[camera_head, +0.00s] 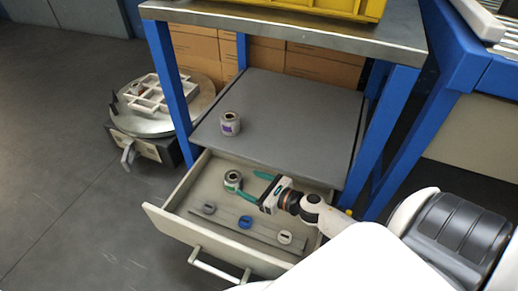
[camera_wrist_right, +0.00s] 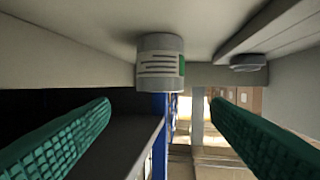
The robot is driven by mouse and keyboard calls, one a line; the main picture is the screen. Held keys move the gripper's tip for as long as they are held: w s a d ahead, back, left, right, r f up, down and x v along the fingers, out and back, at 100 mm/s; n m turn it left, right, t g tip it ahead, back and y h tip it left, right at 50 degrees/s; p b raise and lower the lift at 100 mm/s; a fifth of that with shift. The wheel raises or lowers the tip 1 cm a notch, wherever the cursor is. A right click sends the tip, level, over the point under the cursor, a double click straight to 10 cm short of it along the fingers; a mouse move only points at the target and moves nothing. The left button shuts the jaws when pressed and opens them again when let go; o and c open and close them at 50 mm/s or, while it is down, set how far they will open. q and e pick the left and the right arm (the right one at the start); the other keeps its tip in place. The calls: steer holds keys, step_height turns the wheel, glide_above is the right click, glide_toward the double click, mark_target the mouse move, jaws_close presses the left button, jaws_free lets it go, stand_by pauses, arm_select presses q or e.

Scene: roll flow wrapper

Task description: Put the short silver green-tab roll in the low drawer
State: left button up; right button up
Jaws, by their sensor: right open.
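The short silver roll (camera_head: 233,180) stands upright on the floor of the open low drawer (camera_head: 176,191), near its back left. In the right wrist view, which looks upside down, the roll (camera_wrist_right: 160,64) shows a pale label with dark lines and a green tab. My right gripper (camera_head: 246,184) reaches into the drawer from the right, its green fingers open and pointing towards the roll. In the right wrist view the open fingers (camera_wrist_right: 160,104) have the roll ahead, between their lines, and nothing held. My left gripper is not in view.
Another silver roll with a purple label (camera_head: 230,124) stands on the grey shelf (camera_head: 290,110) above the drawer. A grey disc (camera_head: 209,208), a blue disc (camera_head: 245,222) and a pale disc (camera_head: 285,237) lie in the drawer's front part. Blue table legs (camera_head: 168,85) flank the shelf.

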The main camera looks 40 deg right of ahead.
steer(key=shift+v, duration=1.2)
